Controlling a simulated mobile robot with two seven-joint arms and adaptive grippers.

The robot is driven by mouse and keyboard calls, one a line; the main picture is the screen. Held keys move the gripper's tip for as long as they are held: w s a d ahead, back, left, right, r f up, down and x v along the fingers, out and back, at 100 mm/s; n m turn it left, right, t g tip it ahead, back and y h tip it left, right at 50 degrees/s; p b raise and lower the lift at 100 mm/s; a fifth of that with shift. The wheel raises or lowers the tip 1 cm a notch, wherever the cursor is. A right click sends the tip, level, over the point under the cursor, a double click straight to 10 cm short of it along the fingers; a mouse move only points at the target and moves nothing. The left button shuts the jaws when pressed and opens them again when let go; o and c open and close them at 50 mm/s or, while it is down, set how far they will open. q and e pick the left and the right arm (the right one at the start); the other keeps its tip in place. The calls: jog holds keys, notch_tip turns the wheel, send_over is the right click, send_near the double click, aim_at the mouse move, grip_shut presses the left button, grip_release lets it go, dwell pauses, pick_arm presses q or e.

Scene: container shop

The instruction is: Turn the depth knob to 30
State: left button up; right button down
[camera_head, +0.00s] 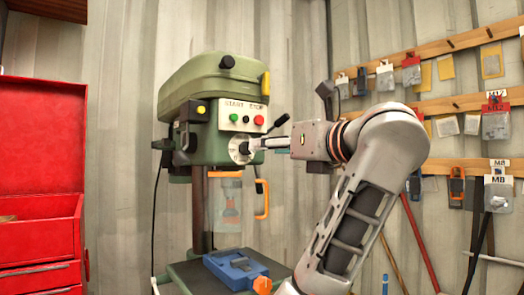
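A green drill press (218,90) stands in the middle of the head view. A round white dial, the depth knob (239,149), sits on its front below the START and STOP panel (243,116). My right gripper (256,145) reaches in from the right, with its fingertips at the knob's face. It looks in contact or very close. The fingers appear close together and partly overlap the knob, so I cannot tell whether they are shut on it. The dial's markings are too small to read. My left gripper is out of view.
A blue vise (235,268) with an orange handle rests on the press table (186,273). A clear guard (227,205) hangs under the head. A red tool cabinet (40,240) stands at left. Tool racks (460,103) line the right wall.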

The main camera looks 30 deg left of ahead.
aim_at(246, 148)
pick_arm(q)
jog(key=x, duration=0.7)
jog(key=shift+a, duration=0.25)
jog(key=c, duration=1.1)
